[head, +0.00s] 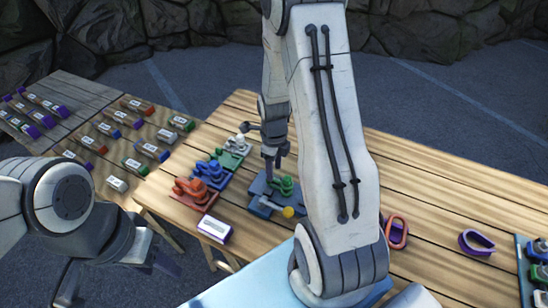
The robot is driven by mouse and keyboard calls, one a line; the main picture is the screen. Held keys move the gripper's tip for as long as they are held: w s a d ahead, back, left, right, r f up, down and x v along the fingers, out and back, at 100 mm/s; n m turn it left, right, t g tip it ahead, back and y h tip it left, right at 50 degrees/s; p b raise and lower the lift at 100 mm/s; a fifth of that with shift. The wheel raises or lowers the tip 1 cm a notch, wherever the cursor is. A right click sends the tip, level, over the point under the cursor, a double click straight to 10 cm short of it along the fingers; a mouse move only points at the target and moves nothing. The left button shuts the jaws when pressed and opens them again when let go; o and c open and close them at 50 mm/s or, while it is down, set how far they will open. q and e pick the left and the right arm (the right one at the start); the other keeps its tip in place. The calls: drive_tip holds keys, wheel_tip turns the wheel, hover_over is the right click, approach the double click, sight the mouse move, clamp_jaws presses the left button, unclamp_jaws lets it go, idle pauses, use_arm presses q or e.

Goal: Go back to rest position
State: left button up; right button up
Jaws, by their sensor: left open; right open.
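My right arm crosses the middle of the head view. Its gripper (270,148) is open, just above a dark blue fixture (262,187) on the wooden table (440,190). The fixture carries a green part (284,185) and a yellow round knob (288,212). I cannot tell whether the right fingers touch anything. No cable is clearly visible in either gripper.
Orange (193,190), blue (211,173) and green (229,158) holders line the table's left side near a white-purple box (214,229). A red loop (396,230) and purple loop (475,242) lie right. Another table (60,130) holds several labelled boxes.

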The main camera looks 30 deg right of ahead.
wheel_tip(320, 180, up, 7)
drive_tip(key=s+a+r+n+b, duration=0.15)
drive_tip(key=a+r+n, duration=0.25)
drive_tip(key=a+n, duration=0.7)
drive_tip(key=s+a+r+n, duration=0.2)
drive_tip(key=s+a+n, duration=0.4)
drive_tip(key=n, duration=0.7)
drive_tip(key=s+a+r+n+y, duration=0.1)
drive_tip(key=s+a+r+n, duration=0.2)
drive_tip(key=s+a+n, duration=0.4)
drive_tip(key=s+n, duration=0.4)
drive_tip(key=n, duration=0.2)
drive_tip(key=shift+a, duration=0.15)
